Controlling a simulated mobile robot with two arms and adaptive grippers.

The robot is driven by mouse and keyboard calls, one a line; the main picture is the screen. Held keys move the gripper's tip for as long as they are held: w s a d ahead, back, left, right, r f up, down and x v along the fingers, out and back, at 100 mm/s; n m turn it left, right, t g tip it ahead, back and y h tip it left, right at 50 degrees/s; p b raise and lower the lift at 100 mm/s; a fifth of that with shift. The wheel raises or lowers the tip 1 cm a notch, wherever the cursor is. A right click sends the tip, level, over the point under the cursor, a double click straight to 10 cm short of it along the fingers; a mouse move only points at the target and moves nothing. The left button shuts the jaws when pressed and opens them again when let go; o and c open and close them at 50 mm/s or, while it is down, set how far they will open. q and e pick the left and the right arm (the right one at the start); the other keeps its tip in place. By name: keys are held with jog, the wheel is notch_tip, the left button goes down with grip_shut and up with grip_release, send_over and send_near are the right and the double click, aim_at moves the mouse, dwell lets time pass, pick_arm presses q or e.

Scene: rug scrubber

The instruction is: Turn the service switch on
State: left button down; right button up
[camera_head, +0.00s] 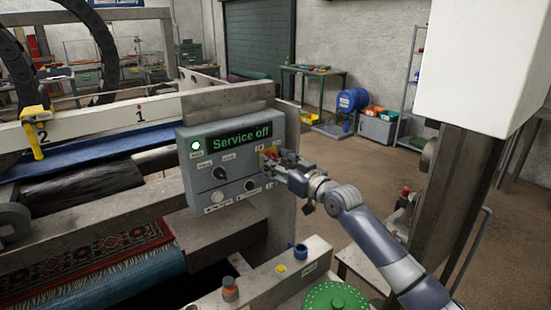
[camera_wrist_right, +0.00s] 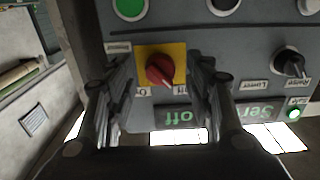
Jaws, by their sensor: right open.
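The service switch is a red rotary knob on a yellow plate (camera_head: 264,152) at the upper right of a grey control panel (camera_head: 238,174). In the right wrist view the red knob (camera_wrist_right: 160,69) sits between the two fingers, with a gap on each side. The panel display (camera_head: 239,137) reads "Service off" in green. My right gripper (camera_head: 273,161) is open in front of the switch and partly covers it in the head view. It also shows in the right wrist view (camera_wrist_right: 163,65). My left gripper is not in view.
The panel also bears a lit green lamp (camera_head: 195,146), a black knob (camera_head: 219,173) and several buttons. A patterned rug (camera_head: 90,256) lies at lower left. A console with a green round part (camera_head: 335,297) stands below my right arm. Floor (camera_head: 345,180) is open behind.

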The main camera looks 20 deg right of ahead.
jog(key=shift+w+a, duration=0.25)
jog(key=shift+w, duration=0.4)
jog(key=shift+c, duration=0.4)
jog(key=c, duration=1)
